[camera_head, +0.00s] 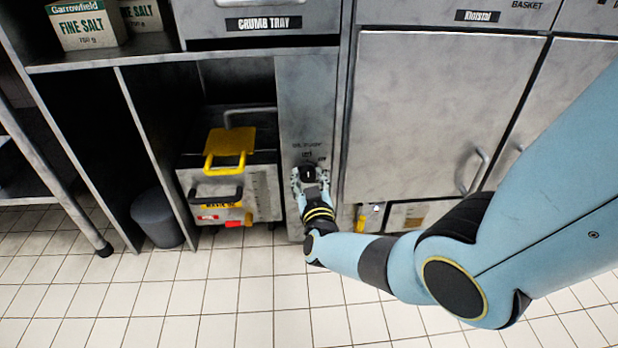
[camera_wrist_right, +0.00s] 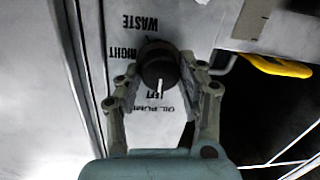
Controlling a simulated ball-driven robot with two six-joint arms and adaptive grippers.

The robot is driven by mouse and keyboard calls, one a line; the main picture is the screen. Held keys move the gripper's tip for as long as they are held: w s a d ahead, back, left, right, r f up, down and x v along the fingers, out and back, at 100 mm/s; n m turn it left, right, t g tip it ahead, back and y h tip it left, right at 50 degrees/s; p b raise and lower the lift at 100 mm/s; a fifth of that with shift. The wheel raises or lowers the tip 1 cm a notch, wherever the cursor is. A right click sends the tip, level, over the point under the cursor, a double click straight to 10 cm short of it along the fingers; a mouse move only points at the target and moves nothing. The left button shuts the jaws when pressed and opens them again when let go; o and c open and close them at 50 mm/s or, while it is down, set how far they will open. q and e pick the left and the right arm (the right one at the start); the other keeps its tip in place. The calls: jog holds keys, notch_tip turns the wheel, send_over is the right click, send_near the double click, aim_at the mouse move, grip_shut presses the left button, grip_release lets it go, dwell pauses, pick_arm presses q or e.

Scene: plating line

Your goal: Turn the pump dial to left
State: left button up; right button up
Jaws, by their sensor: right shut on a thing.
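The pump dial (camera_head: 308,171) is a round black knob on a narrow grey panel (camera_head: 304,105) in the middle of the head view. In the right wrist view the dial (camera_wrist_right: 157,66) appears upside down, between the fingers. Its white pointer mark lies toward the printed LEFT label (camera_wrist_right: 155,104); a RIGHT label (camera_wrist_right: 125,52) is beside it and WASTE (camera_wrist_right: 139,22) on the opposite side. My right gripper (camera_head: 310,184) is shut on the dial, with a finger on each side of it (camera_wrist_right: 160,76). My left gripper is not in view.
A closed cabinet door (camera_head: 425,110) is to the right. A dark bin (camera_head: 157,217) stands on the tiled floor, and salt boxes (camera_head: 85,25) sit on the upper left shelf.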

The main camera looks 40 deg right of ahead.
jog(key=o, duration=1.1)
jog(key=shift+o, duration=0.2)
jog(key=f+v, duration=0.1)
jog(key=v, duration=1.1)
jog(key=shift+r, duration=0.45)
